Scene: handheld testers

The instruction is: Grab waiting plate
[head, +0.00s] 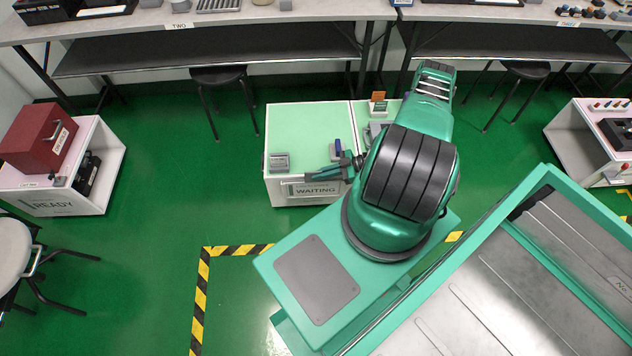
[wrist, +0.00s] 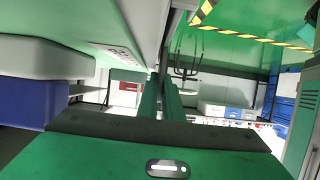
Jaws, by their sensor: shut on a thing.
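The waiting plate (head: 316,190) is a pale sign with dark lettering at the front of the green-topped white cabinet (head: 293,125). My gripper (head: 309,177) is at the plate's upper edge, reaching in from the right, and is shut on it. In the wrist view my green fingers (wrist: 161,85) are close together, with a pale grey edge running up from between them. The grip itself is small and partly hidden by the fingers. I cannot tell whether the plate is still touching the cabinet.
A grey block (head: 279,161) and a blue-and-grey device (head: 338,149) stand on the cabinet top. A red box (head: 38,138) sits on the READY cabinet (head: 97,185) at left. Stools (head: 219,76) and long benches (head: 280,13) stand behind. Green floor is clear left of the cabinet.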

